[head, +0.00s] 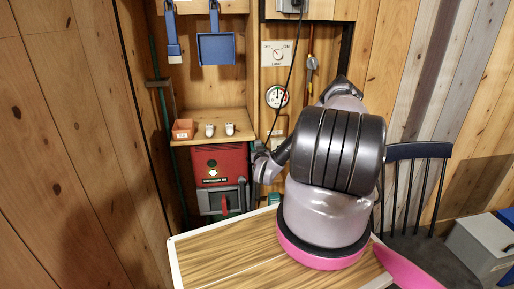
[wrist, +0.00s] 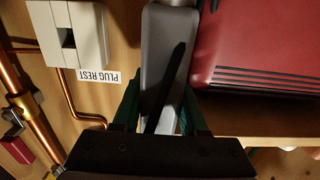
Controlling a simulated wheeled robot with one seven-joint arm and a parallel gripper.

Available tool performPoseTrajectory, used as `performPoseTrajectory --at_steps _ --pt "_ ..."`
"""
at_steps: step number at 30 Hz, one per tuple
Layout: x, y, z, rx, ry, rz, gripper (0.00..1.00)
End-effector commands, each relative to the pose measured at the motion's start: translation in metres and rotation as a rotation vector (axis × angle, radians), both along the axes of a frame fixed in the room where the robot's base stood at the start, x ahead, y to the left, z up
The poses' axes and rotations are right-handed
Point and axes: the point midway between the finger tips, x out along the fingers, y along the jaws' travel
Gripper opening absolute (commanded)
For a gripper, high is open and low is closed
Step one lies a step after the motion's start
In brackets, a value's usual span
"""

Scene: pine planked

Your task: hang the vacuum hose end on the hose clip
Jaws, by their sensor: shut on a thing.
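My gripper (wrist: 160,118) is shut, with its green fingers on both sides of a long grey piece (wrist: 164,50) that appears to be the vacuum hose end. A slanted black strip crosses this piece in the wrist view. In the head view my gripper (head: 262,165) is just right of the red machine (head: 219,164), partly hidden by my arm. The red machine also fills the upper right of the wrist view (wrist: 260,40), close beside the grey piece. I cannot make out the hose clip for certain in either view.
A white holder (wrist: 80,32) stands by an upside-down "PLUG REST" label (wrist: 99,76), near copper pipes (wrist: 32,108). A shelf (head: 195,119) bears an orange box (head: 183,129) and small white items. A wood-topped table (head: 225,257) and dark chair (head: 417,151) are nearby. A black cord (head: 291,75) hangs down.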

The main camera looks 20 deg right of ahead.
Motion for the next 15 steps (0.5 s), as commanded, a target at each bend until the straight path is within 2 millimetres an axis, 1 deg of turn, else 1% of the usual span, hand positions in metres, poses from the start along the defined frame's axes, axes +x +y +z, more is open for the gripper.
performPoseTrajectory --at_steps 15 --pt "0.013 -0.003 0.000 -0.001 -0.001 0.001 0.00"
